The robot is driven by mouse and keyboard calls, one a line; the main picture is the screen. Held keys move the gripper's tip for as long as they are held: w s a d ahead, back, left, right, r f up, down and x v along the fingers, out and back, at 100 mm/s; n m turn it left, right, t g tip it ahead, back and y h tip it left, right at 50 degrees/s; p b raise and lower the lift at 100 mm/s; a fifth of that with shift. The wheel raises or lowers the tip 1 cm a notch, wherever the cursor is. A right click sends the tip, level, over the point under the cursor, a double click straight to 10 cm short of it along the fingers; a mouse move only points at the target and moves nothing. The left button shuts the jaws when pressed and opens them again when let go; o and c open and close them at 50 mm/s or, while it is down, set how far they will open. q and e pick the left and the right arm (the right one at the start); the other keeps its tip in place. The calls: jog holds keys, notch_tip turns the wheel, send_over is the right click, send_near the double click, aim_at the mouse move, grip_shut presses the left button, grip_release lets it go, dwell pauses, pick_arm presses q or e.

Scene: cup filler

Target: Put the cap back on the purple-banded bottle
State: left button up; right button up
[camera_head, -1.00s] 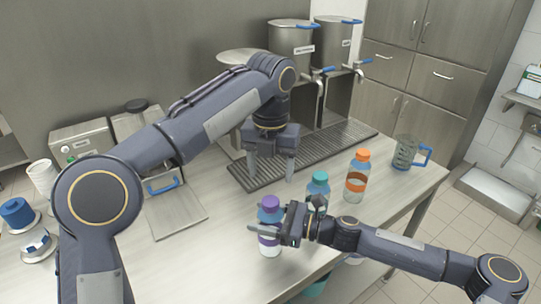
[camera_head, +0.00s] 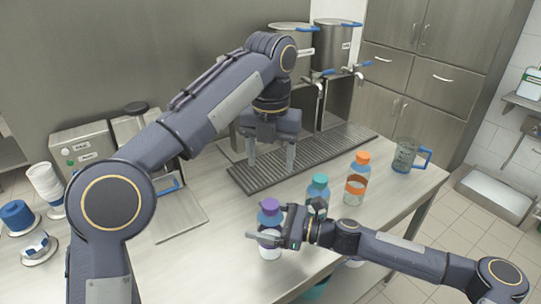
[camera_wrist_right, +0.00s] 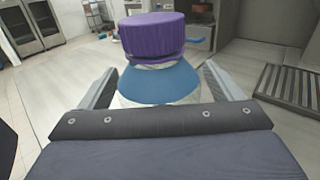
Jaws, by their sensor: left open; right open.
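The purple-banded bottle (camera_head: 270,251) stands upright near the front edge of the counter. Its purple cap (camera_head: 269,205) sits on top of it. In the right wrist view the cap (camera_wrist_right: 153,36) rests above the bottle's blue shoulder (camera_wrist_right: 160,84); whether it is screwed tight I cannot tell. My right gripper (camera_head: 268,228) is open, with one finger on each side of the bottle below the cap. Its fingers (camera_wrist_right: 161,86) show apart in the right wrist view. My left gripper (camera_head: 271,158) is open and empty above the drip grate, behind the bottle, fingers pointing down.
A teal-capped bottle (camera_head: 318,189) and an orange-capped bottle (camera_head: 356,181) stand to the right. A blue-handled jug (camera_head: 405,155) is farther right. Two steel urns (camera_head: 331,50) stand behind the drip grate (camera_head: 240,181). White cups (camera_head: 45,180) are at the far left.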

jog(key=b+v, duration=0.1)
jog(key=v, duration=0.6)
jog(key=shift+d, duration=0.4)
jog(key=shift+s+d, duration=0.1)
jog(key=shift+s, duration=0.05)
